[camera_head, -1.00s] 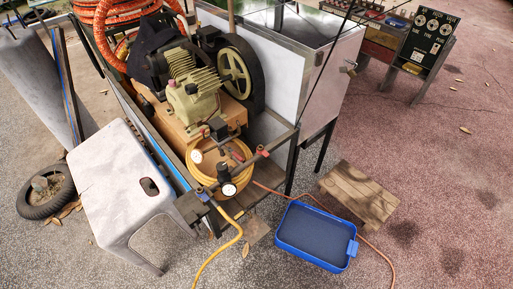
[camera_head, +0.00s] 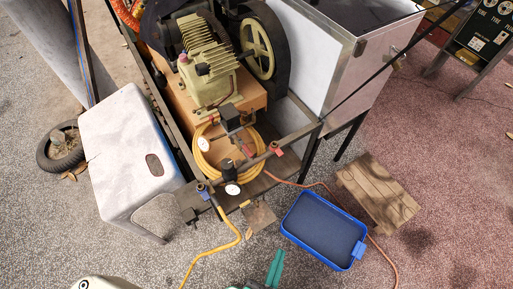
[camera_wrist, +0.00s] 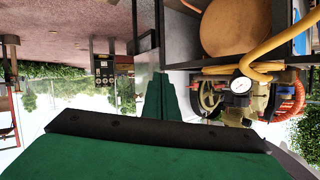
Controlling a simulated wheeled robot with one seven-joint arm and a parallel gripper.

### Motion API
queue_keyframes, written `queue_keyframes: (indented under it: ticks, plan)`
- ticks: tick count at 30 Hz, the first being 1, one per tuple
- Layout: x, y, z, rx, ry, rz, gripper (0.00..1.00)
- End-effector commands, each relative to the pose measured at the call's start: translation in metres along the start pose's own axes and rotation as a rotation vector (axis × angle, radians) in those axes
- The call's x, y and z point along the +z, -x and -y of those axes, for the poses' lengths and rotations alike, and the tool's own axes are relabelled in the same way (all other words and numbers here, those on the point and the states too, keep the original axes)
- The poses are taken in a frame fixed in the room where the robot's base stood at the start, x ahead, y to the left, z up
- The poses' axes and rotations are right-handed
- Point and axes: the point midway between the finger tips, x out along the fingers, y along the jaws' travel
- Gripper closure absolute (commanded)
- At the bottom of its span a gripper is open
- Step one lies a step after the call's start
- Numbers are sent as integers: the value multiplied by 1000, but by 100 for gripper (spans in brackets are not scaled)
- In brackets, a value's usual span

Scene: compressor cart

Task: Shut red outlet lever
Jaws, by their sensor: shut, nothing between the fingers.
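The red outlet lever (camera_head: 276,149) is a small red handle on the right part of the dark pipe along the cart's front edge, in the head view. It is too small to tell how far it is turned. I cannot make it out in the wrist view. My gripper (camera_head: 275,268) shows as green fingers at the bottom edge of the head view, in front of the cart and well apart from the lever. In the wrist view the green fingers (camera_wrist: 160,97) are together and empty.
A blue lever (camera_head: 203,191) sits at the pipe's left end, with a yellow hose below it. A blue tray (camera_head: 325,231) and a wooden step (camera_head: 378,190) are on the ground at right. A white stool (camera_head: 125,150) stands left.

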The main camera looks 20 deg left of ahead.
Motion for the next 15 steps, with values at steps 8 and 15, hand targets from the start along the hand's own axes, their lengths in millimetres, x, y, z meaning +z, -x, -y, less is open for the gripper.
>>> queue_keyframes:
  ticks: [8,15]
  plan:
    - [74,-98,-4,-38,-371,231,100]
    - [88,-173,30,-198,-666,413,100]
